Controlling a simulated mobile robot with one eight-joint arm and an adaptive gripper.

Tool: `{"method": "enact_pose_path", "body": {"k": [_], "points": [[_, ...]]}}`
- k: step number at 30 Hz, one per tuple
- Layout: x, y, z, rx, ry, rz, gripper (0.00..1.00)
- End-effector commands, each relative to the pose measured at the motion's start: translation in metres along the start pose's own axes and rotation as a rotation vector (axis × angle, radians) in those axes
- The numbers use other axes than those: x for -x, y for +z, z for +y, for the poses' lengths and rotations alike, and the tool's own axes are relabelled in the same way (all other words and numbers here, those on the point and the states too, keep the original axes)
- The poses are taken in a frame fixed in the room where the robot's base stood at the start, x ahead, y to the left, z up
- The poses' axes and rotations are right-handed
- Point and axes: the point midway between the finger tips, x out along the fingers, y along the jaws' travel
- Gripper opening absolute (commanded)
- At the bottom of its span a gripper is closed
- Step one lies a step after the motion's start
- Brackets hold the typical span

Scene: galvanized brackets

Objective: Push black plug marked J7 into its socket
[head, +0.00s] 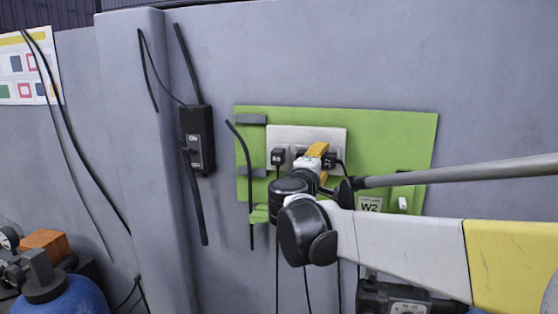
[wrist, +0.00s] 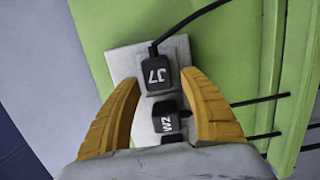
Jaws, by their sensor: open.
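The black plug marked J7 (wrist: 157,74) sits at a light grey socket (wrist: 178,50) on the white plate (wrist: 121,62), its cable running up and right in the wrist view. I cannot tell how deep it is in. In the head view a black plug, seemingly J7 (head: 329,161), shows at the right of the white plate (head: 310,134), partly behind my gripper (head: 318,155). My gripper is open; its yellow fingers (wrist: 160,80) stand either side of J7's lower end in the wrist view, apart from it. A black plug marked W2 (wrist: 166,122) lies between the fingers, nearer the palm.
Another black plug (head: 278,156) is at the plate's left. The plate is on a green panel (head: 400,135) with hanging cables. A black box (head: 197,138) hangs on the wall further left. A blue rounded object (head: 70,297) stands at lower left.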

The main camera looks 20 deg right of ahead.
Motion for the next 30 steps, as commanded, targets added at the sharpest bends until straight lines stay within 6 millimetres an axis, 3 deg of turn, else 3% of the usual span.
{"method": "enact_pose_path", "body": {"k": [9, 15, 21, 30], "points": [[0.065, -0.002, 0.000, 0.000, 0.000, 0.006, 0.51], [0.098, -0.002, 0.000, 0.000, 0.000, 0.005, 0.51], [0.111, -0.001, 0.000, 0.000, 0.000, 0.002, 0.51], [0.112, 0.000, 0.000, 0.000, 0.000, 0.001, 0.51]]}}
